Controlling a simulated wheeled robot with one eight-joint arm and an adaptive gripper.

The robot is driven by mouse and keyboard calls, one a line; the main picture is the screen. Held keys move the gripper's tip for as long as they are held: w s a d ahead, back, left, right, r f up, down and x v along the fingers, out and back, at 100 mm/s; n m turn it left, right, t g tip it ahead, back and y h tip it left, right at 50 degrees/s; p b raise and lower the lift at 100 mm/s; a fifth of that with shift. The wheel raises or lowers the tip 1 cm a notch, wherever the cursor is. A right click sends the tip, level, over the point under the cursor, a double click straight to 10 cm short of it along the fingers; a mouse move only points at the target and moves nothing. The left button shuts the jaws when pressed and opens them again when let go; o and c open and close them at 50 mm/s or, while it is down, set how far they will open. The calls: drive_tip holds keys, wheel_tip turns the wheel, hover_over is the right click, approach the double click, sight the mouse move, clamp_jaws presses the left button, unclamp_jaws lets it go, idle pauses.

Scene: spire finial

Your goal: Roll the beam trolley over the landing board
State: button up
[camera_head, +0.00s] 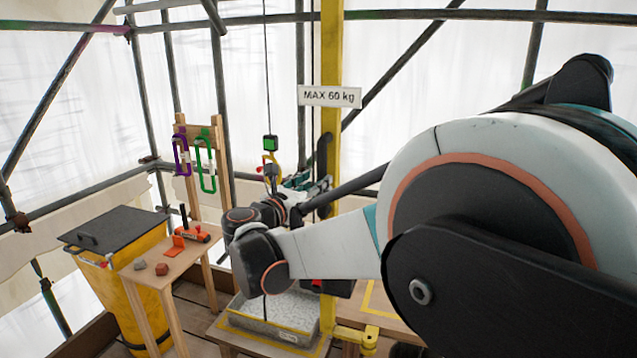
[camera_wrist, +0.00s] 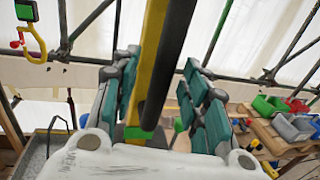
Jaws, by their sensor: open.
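My gripper (camera_wrist: 160,72) is open, with its teal-padded fingers on either side of a dark upright bar (camera_wrist: 170,50). I cannot tell if they touch it. The bar stands along the yellow post (camera_wrist: 154,30). In the head view my gripper (camera_head: 316,187) is at the yellow post (camera_head: 331,60), beside the dark bar (camera_head: 323,160), partly hidden by my arm. A rope holds a green block (camera_head: 270,143) and a yellow hook (camera_head: 272,165) left of the post. A board with yellow edging (camera_head: 378,305) lies low at the right, mostly hidden by my arm. The beam trolley is not seen.
A wooden bench (camera_head: 150,275) holds orange tools and small stones beside a yellow bin (camera_head: 105,285). Purple and green carabiners (camera_head: 205,165) hang on a rack. Coloured bins (camera_wrist: 270,107) stand right in the wrist view.

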drive_tip(key=v, duration=0.8)
drive_tip(key=shift+s+a, duration=0.2)
drive_tip(key=shift+s, duration=0.15)
